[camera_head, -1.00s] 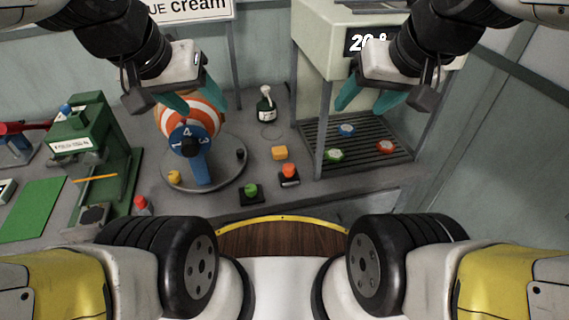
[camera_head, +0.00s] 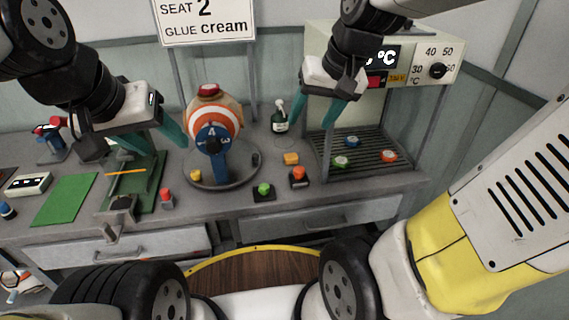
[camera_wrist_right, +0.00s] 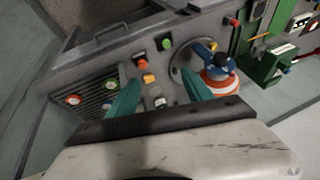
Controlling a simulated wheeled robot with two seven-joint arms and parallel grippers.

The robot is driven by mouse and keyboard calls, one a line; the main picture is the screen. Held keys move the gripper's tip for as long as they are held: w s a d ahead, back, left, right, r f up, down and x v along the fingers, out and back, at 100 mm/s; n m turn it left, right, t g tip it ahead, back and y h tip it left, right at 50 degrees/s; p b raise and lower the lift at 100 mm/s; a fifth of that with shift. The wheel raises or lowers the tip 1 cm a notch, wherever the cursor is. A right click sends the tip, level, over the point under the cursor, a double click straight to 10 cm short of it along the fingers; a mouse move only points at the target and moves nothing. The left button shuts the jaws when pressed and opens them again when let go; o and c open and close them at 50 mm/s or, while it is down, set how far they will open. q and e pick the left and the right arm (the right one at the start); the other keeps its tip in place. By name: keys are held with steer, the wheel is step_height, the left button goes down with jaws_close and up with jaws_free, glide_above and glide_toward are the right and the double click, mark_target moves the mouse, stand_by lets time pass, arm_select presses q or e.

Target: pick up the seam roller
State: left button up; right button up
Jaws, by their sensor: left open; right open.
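I cannot pick out a seam roller with certainty in either view. My left gripper (camera_head: 147,142) is open and empty above the green press, left of the striped ball. My right gripper (camera_head: 342,110) is open and empty in front of the heater box, above its slatted shelf. In the right wrist view its two teal fingers (camera_wrist_right: 159,82) are spread apart, with the bench beyond them.
The green press (camera_head: 150,180) and green mat (camera_head: 65,200) are at left. Red (camera_head: 166,196), green (camera_head: 264,190) and orange (camera_head: 299,174) buttons line the front. The slatted shelf (camera_head: 365,160) holds three coloured discs.

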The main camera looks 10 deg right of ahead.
steer(key=w+f+g, duration=0.2)
steer(key=w+f, duration=0.4)
steer(key=w, duration=0.1)
steer(key=m+g+h, duration=0.2)
glide_above(299, 169)
steer(key=f, duration=1.5)
steer(key=shift+w+a, duration=0.15)
steer(key=shift+w, duration=0.05)
steer(key=f, duration=0.8)
steer(key=shift+s, duration=0.3)
jaws_close()
